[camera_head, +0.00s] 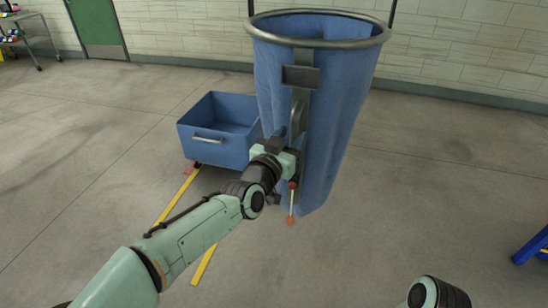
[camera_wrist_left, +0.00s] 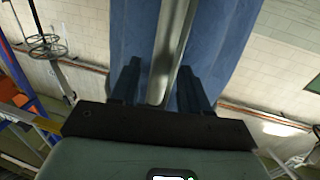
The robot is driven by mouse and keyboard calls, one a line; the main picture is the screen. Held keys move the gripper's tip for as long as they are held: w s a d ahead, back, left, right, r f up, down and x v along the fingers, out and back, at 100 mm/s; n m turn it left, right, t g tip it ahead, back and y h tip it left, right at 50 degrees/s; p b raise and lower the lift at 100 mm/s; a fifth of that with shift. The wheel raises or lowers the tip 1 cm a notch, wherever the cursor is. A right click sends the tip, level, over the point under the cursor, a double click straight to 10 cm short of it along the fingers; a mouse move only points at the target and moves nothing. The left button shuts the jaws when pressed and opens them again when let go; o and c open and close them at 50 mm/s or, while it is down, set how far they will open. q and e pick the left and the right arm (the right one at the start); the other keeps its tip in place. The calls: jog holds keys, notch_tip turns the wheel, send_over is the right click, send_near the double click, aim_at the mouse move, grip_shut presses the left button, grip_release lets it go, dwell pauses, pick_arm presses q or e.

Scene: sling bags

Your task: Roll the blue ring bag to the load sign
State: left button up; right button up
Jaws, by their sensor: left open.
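The blue ring bag (camera_head: 345,110) is a tall blue fabric sling hanging from a grey metal ring (camera_head: 318,27), with dark rods rising from the ring. A grey plate and a curved grey bar (camera_head: 298,112) run down its near side. My left gripper (camera_head: 297,138) is at this bar, in front of the bag. In the left wrist view its two dark fingers (camera_wrist_left: 157,78) are apart, one on each side of the grey bar (camera_wrist_left: 170,45); contact cannot be told. My right gripper and a load sign are not in view.
A blue open bin (camera_head: 218,130) with a handle stands close left of the bag. A yellow floor stripe (camera_head: 178,200) runs beside my left arm. A blue object (camera_head: 532,246) is at the right edge. Grey floor right of the bag is clear.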

pick_arm(q)
jog(key=v, duration=1.1)
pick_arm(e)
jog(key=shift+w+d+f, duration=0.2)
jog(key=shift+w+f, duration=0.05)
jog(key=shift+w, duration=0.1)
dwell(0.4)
